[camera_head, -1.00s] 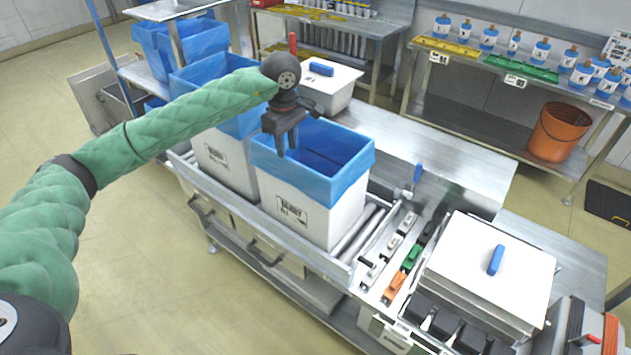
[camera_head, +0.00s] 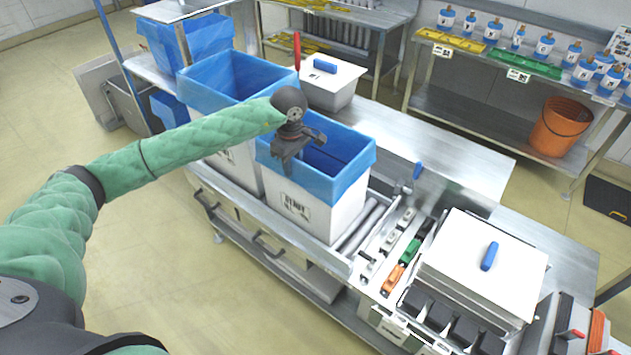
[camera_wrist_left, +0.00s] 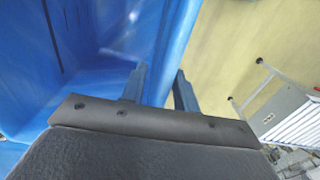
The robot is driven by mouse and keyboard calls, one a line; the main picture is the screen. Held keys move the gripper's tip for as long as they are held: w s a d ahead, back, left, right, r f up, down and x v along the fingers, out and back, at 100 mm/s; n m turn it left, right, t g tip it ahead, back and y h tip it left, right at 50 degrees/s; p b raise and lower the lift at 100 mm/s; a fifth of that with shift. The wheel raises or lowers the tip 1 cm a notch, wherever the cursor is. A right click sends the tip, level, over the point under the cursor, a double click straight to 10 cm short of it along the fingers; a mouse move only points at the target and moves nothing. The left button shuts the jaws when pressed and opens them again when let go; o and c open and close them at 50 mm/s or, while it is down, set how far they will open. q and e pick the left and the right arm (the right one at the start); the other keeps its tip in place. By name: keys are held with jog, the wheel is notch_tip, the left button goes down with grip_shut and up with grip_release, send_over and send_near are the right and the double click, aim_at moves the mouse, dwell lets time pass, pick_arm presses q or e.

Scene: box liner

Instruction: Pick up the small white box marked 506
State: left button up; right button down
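No number 506 is legible on anything in view, so I cannot tell which thing is the small white box. A white box with a blue liner (camera_head: 350,185) stands on the roller bench, with dark print on its front. My left gripper (camera_head: 283,168) is at this box's near left rim, fingers pointing down. Contact with the liner cannot be told. My right gripper is not in view.
A second lined box (camera_head: 225,75) stands behind. A lidded white container (camera_head: 331,92) is at the back. Small white, green and orange items (camera_head: 393,279) lie in a rail by a large white lid (camera_head: 500,275). Blue-and-white bottles (camera_head: 543,45) line the shelf above an orange bucket (camera_head: 560,127).

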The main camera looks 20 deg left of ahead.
pick_arm(q)
jog(key=shift+s+f, duration=0.1)
jog(key=shift+f, duration=0.05)
jog(key=shift+c, duration=0.2)
grip_shut()
dwell(1.2)
